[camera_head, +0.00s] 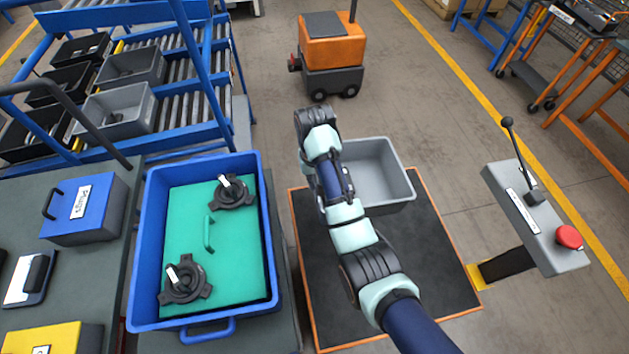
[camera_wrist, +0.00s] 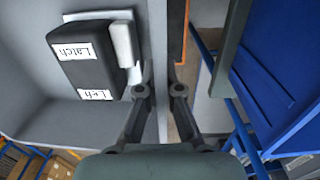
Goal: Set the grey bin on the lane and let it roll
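The grey bin (camera_head: 394,188) is over the far part of the black mat, right of the blue tote. My gripper (camera_wrist: 160,91) has one finger on each side of the bin's wall (camera_wrist: 157,70) in the wrist view and looks shut on it. In the head view my wrist hides the bin's left side. A black part (camera_wrist: 83,55) labelled "Latch" lies inside the bin. The roller lanes (camera_head: 178,112) are in the blue rack at upper left, with grey and black bins on them. I cannot tell how high the held bin is.
The blue tote (camera_head: 140,262) holds a green board with two black parts. The orange-bordered mat (camera_head: 435,270) lies below my arm. An orange cart (camera_head: 332,52) stands behind. A pedestal (camera_head: 530,225) with a lever and red button is right. A blue box (camera_head: 85,208) sits left.

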